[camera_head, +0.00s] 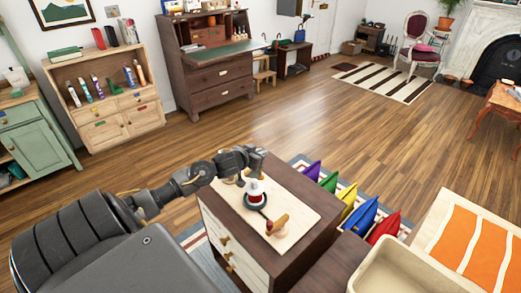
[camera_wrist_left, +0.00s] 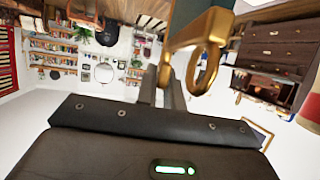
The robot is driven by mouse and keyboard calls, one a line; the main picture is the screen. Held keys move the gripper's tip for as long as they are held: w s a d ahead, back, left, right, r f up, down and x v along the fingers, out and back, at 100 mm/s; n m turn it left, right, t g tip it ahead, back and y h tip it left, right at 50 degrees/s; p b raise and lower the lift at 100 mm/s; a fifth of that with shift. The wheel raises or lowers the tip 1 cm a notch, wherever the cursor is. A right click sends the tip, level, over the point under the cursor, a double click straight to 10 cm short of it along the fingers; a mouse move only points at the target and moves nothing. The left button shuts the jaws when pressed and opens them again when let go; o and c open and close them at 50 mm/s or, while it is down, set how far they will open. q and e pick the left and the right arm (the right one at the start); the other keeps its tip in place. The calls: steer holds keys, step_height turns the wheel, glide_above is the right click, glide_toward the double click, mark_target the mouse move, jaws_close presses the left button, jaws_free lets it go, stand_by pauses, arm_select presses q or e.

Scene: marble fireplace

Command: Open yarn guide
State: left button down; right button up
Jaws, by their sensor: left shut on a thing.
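The yarn guide (camera_wrist_left: 207,68) is a brass bar with a ring-shaped loop, close up in the left wrist view at the fingertips. My left gripper (camera_wrist_left: 172,75) is shut on its brass part; the exact contact is partly hidden. In the head view my left gripper (camera_head: 257,157) is above the back of a small cabinet, just behind a red and white spool-like piece (camera_head: 256,191) on a dark round base. My right gripper is not in view.
The spool and a wooden piece (camera_head: 277,225) stand on a pale board (camera_head: 293,236) on the dark-topped cabinet (camera_head: 321,250).

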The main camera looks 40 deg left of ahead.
arm_select(q)
steer(key=shift+r+n+y, duration=0.1)
steer(key=shift+n+y, duration=0.2)
steer(key=shift+y, duration=0.1)
steer(key=c, duration=1.5)
jaws_free()
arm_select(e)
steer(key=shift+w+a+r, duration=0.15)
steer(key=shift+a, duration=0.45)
arm_select(q)
steer(key=shift+s, duration=0.15)
steer(key=shift+v, duration=5.25)
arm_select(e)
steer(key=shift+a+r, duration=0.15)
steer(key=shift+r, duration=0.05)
arm_select(q)
steer(key=shift+r, duration=0.1)
